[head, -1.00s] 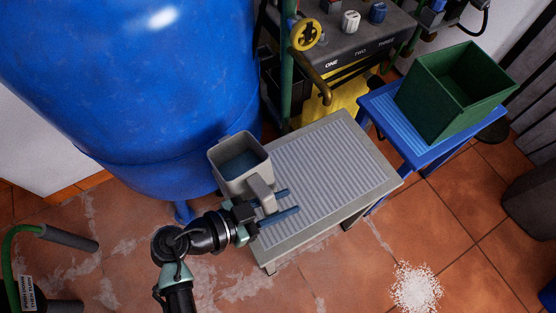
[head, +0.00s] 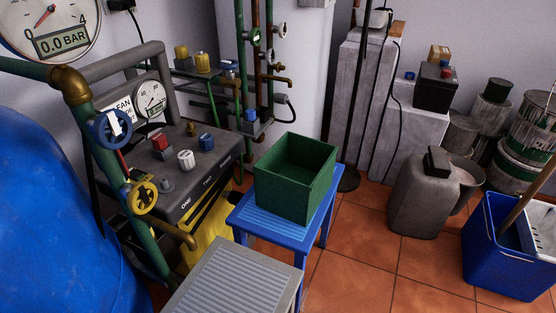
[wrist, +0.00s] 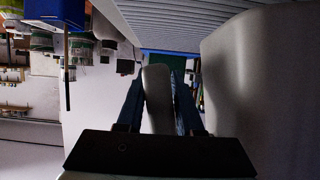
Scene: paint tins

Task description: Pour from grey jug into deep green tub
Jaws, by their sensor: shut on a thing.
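The deep green tub (head: 295,180) stands upright and open on a blue slatted stool in the head view. Its inner walls are bare green; its floor is mostly hidden. The grey jug (wrist: 262,90) fills the right side of the wrist view, with its mouth and contents not visible. My gripper (wrist: 158,74) is shut on the jug's handle (wrist: 157,105), one blue finger on each side. Neither my gripper nor the jug shows in the head view. I cannot tell whether the jug touches the grey table.
The blue stool (head: 262,222) stands just behind the grey ribbed table (head: 232,281). Pipes and a yellow valve wheel (head: 143,197) rise on the left, by a blue tank (head: 50,220). A grey canister (head: 422,195) and a blue bucket (head: 505,255) stand on the right.

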